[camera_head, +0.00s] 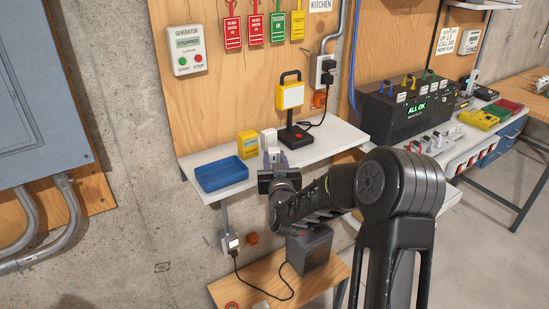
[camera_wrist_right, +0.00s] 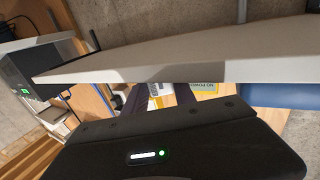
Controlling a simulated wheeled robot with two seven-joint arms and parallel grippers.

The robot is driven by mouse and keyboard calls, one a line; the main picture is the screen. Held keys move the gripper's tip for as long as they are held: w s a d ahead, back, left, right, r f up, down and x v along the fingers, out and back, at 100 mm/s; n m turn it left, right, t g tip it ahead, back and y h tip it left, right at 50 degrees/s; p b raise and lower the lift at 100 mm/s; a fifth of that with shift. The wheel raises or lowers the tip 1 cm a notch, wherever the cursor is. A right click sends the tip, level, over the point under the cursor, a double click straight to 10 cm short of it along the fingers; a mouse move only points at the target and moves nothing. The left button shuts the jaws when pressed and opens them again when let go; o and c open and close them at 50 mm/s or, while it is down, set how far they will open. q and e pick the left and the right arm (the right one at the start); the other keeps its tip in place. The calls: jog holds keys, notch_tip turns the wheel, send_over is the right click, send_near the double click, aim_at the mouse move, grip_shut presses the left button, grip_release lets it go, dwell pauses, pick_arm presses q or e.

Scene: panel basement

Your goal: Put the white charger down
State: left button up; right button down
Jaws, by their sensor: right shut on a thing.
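The white charger (camera_head: 269,138) is a small white block above the white wall shelf (camera_head: 330,148), beside a yellow box. My right gripper (camera_head: 275,158) reaches in at the shelf's front edge and is shut on the charger. The charger's lower part is hidden by the fingers, so I cannot tell whether it touches the shelf. In the right wrist view the shelf edge (camera_wrist_right: 180,68) crosses in front and the fingers (camera_wrist_right: 165,97) are partly hidden behind the gripper body. My left gripper is not in view.
A blue tray (camera_head: 221,174) stands left of the charger, with the yellow box (camera_head: 248,144) behind. A yellow work lamp (camera_head: 291,96) on a black base stands to the right. The shelf's right part is clear. A dark battery box (camera_head: 310,249) sits on the lower wooden bench.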

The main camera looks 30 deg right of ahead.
jog(key=shift+f+b, duration=0.15)
jog(key=shift+b, duration=0.15)
jog(key=c, duration=1)
grip_release()
jog(key=shift+c, duration=0.2)
jog(key=shift+r+p, duration=0.3)
jog(key=shift+p, duration=0.05)
jog(key=shift+s+a+f, duration=0.15)
jog(key=shift+s, duration=0.15)
jog(key=b+v, duration=0.3)
jog(key=v, duration=0.8)
jog(key=shift+s, duration=0.15)
jog(key=shift+a, duration=0.1)
